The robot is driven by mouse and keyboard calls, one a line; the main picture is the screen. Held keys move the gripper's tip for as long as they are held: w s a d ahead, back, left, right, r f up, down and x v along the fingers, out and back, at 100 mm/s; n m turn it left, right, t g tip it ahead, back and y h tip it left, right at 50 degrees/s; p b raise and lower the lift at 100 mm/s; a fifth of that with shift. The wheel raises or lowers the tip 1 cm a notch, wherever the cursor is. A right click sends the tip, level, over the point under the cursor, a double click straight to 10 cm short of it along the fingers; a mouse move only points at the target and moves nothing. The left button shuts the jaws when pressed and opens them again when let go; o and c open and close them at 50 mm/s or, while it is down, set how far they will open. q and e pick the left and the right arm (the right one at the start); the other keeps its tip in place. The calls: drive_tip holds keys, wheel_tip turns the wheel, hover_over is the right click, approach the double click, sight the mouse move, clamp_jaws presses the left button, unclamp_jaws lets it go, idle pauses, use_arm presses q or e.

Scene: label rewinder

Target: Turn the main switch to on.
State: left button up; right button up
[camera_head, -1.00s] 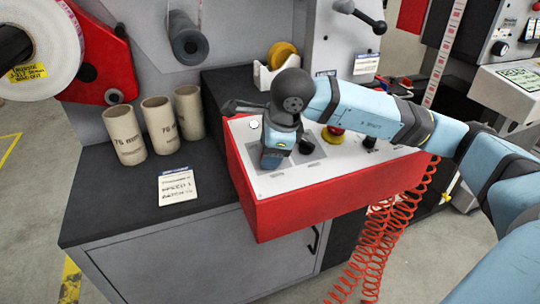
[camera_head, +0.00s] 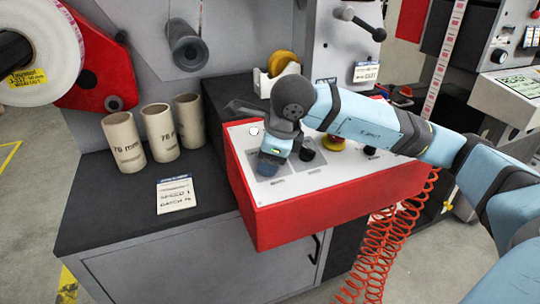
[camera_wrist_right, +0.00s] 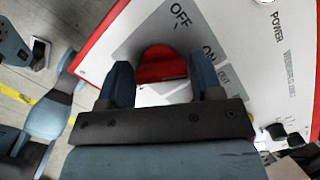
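The main switch, a red knob (camera_wrist_right: 163,64), sits on a grey plate with OFF and ON printed beside it on the white-topped control panel (camera_wrist_right: 262,60). My right gripper (camera_wrist_right: 162,72) is open, with one dark blue finger on each side of the knob. Whether the fingers touch the knob is unclear. In the head view my right gripper (camera_head: 268,164) is low over the left part of the red-sided control panel (camera_head: 340,205) and hides the knob.
A black knob (camera_head: 303,155) and a partly hidden yellow-based button (camera_head: 333,142) are right of my right gripper. A white button (camera_head: 253,130) is behind it.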

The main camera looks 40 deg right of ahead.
drive_tip(key=o, duration=0.3)
drive_tip(key=shift+r, duration=0.2)
use_arm(q)
wheel_tip(320, 180, down, 6)
drive_tip(key=a+g+y+p, duration=0.2)
drive_tip(key=p, duration=0.1)
drive_tip(key=shift+f+g+y, duration=0.2)
drive_tip(key=shift+g+y, duration=0.2)
use_arm(e)
drive_tip(key=v, duration=1.3)
drive_tip(key=shift+r, duration=0.2)
use_arm(q)
drive_tip(key=shift+a, duration=0.15)
use_arm(e)
drive_tip(key=shift+s, duration=0.1)
